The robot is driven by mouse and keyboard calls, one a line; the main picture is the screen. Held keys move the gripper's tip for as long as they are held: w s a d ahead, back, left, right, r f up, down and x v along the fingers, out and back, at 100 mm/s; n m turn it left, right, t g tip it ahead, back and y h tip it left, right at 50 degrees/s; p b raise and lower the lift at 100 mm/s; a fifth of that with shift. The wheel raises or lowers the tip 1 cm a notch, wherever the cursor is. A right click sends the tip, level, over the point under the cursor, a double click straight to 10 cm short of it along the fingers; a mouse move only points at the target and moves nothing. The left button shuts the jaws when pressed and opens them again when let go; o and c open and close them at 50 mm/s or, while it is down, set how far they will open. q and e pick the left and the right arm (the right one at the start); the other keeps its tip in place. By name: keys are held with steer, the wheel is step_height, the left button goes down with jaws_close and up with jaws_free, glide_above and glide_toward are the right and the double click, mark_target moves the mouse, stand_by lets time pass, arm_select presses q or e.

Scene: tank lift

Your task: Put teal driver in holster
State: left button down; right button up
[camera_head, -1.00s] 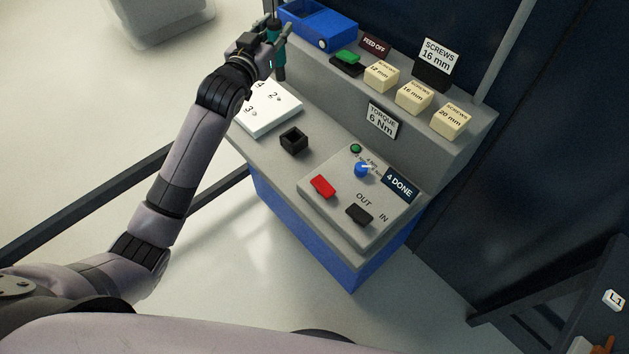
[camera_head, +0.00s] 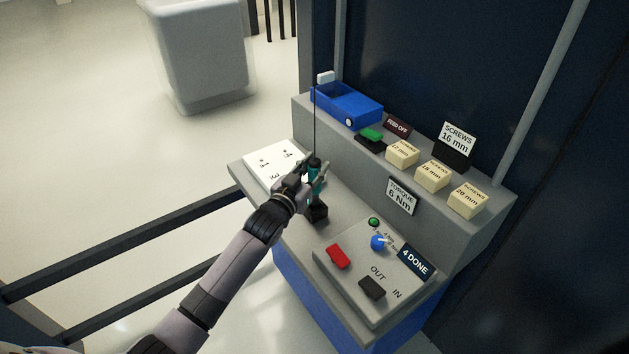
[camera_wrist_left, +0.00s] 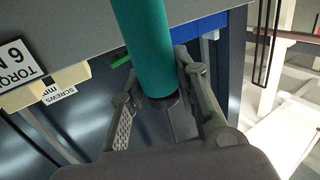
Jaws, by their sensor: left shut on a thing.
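The teal driver (camera_head: 317,182) stands roughly upright with a thin dark line rising from its top. My left gripper (camera_head: 314,174) is shut on its body. In the left wrist view, the teal cylinder (camera_wrist_left: 147,42) lies between the two fingers (camera_wrist_left: 158,92), with a dark end beside them. The holster, a small black square block (camera_head: 317,213), sits on the grey bench directly below the driver in the head view. Whether the driver's lower end is inside the holster or just above it I cannot tell, since the opening is hidden. My right gripper is not in view.
A white numbered plate (camera_head: 268,163) lies left of the gripper. A control panel (camera_head: 345,275) with red and black switches is in front. A blue bin (camera_head: 345,104), a green-topped block (camera_head: 371,135) and cream screw boxes (camera_head: 433,176) stand on the raised shelf.

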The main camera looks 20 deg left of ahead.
arm_select(q)
steer(key=shift+f, duration=2.3)
steer(key=c, duration=1.2)
jaws_free()
steer(key=shift+f, duration=0.1)
steer(key=shift+c, duration=0.2)
steer(key=shift+s, duration=0.1)
steer(key=s+a, duration=0.2)
steer(key=s, duration=0.9)
steer(key=shift+s+a+r+b, duration=0.15)
steer(key=shift+s+r+b, duration=0.1)
steer(key=shift+s+b, duration=0.15)
